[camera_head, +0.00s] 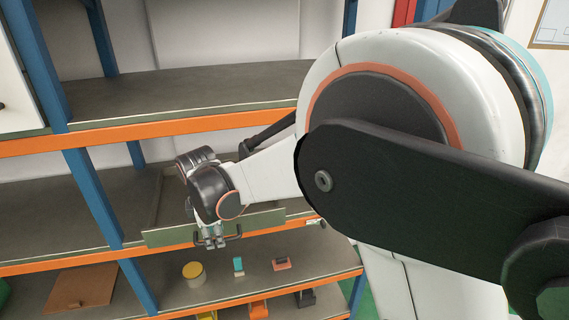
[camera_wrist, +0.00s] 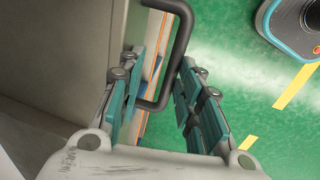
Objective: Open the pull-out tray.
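The pull-out tray (camera_head: 160,237) is on the middle shelf in the head view, with its long grey-green front panel facing me. In the wrist view its grey body (camera_wrist: 60,45) fills the left side. Its black bar handle (camera_wrist: 176,55) stands out from the front. My gripper (camera_head: 211,241) is at the handle, pointing down. In the wrist view my gripper (camera_wrist: 160,100) is open, with the handle bar between its teal-padded fingers and a gap visible to the right finger. Contact with the left finger is hard to tell. The arm hides part of the tray.
The rack has blue posts (camera_head: 104,205) and orange beams (camera_head: 150,131). On the lower shelf are a yellow-topped round container (camera_head: 193,274), a small teal item (camera_head: 238,266), a red item (camera_head: 282,264) and a brown board (camera_head: 82,288). Green floor (camera_wrist: 245,75) lies open in front.

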